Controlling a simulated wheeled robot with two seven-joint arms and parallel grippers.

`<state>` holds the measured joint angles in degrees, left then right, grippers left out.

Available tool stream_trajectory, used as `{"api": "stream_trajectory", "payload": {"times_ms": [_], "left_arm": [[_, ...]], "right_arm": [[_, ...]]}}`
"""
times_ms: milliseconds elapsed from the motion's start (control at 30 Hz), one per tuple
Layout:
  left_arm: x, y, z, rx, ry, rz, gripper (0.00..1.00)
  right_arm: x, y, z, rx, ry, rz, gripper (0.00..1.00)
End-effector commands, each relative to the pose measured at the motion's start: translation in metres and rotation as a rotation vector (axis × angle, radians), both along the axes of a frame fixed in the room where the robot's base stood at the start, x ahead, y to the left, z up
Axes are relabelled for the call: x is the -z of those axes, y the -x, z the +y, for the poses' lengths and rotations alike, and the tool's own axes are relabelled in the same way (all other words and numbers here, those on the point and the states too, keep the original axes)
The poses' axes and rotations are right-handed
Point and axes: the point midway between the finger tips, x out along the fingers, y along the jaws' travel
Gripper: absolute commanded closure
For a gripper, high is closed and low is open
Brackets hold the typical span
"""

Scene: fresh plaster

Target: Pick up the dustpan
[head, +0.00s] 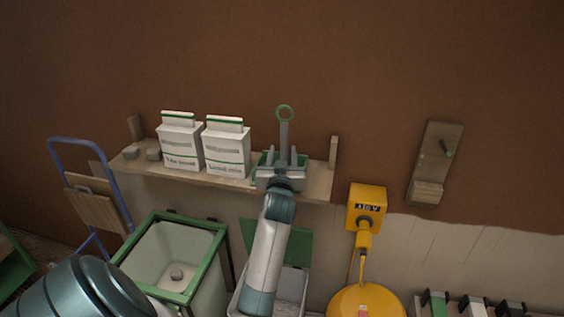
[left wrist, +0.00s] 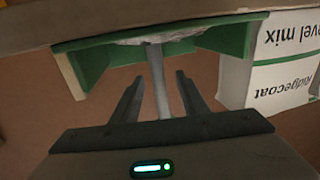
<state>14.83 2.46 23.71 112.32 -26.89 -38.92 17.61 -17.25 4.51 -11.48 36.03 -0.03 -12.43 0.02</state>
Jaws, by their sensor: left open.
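The dustpan stands on the wooden shelf with its grey handle (head: 284,132) upright and a green ring at the top. Its green pan (head: 264,160) is partly hidden behind my gripper. My left gripper (head: 282,154) is in front of it, fingers pointing up, one on each side of the handle's lower part. In the left wrist view the grey handle (left wrist: 158,82) runs between the two dark fingers of the left gripper (left wrist: 155,88), with gaps on both sides. The left gripper is open. The green pan (left wrist: 232,42) shows beyond the fingers. My right gripper is not in view.
Two white bags (head: 227,150) stand left of the dustpan on the shelf (head: 318,184). A green-rimmed bin (head: 215,232) is below left. A yellow box (head: 367,205) is on the wall to the right. A wooden wall bracket (head: 433,165) hangs further right.

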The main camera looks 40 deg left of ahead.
Motion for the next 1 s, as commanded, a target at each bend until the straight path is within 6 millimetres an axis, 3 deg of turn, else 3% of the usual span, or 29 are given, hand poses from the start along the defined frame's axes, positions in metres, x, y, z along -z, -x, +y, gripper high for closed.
{"api": "stream_trajectory", "payload": {"times_ms": [333, 900, 1000], "left_arm": [[-0.001, -0.031, 0.022, -0.001, 0.000, 0.001, 0.60], [0.000, -0.034, 0.024, 0.000, 0.001, 0.000, 0.60], [0.000, -0.034, 0.024, 0.000, 0.001, 0.000, 0.84]], "right_arm": [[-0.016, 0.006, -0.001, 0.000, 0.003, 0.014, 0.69], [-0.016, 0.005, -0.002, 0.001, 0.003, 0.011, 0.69], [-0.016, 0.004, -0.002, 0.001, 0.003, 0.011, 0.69]]}}
